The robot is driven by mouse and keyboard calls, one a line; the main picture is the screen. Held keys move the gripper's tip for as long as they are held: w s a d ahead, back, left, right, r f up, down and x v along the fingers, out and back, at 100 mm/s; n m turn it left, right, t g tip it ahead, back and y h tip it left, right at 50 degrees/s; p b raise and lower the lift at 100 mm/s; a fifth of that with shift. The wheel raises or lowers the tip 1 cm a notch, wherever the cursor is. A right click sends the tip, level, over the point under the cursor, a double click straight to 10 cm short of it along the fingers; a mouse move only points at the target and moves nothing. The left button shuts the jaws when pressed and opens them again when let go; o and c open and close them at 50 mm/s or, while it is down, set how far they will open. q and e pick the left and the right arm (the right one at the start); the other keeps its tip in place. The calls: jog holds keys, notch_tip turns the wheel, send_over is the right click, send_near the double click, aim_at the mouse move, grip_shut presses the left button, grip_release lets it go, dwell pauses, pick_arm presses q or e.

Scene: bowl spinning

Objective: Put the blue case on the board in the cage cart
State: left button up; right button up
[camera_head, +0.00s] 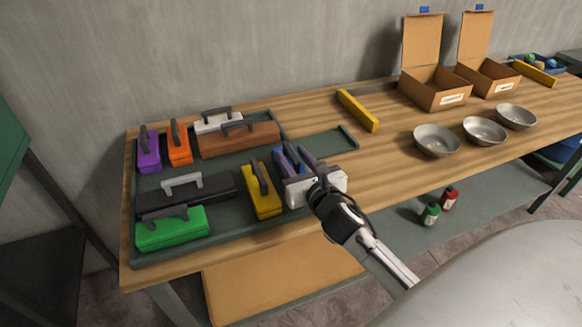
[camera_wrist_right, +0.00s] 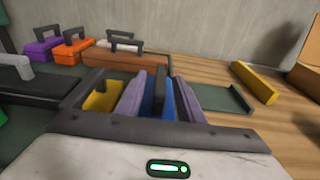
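The blue case (camera_head: 282,161) stands at the right end of a row of cases in a dark green tray (camera_head: 325,146) on the wooden table. My right gripper (camera_head: 293,158) reaches over it from the front right. In the right wrist view, the blue case (camera_wrist_right: 170,101) and its dark upright handle show between my two purplish fingers (camera_wrist_right: 160,98). The fingers are spread, with a gap on each side of the handle. My gripper hides much of the case. My left gripper is not in view. I cannot make out the cage cart or its board.
A yellow case (camera_head: 262,190) stands close left of the blue one. Purple, orange, brown, black and green cases fill the tray's left. A yellow bar (camera_head: 357,110), metal bowls (camera_head: 436,141) and open cardboard boxes (camera_head: 434,88) stand to the right.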

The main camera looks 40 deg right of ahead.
jog(key=shift+x, duration=0.95)
grip_shut()
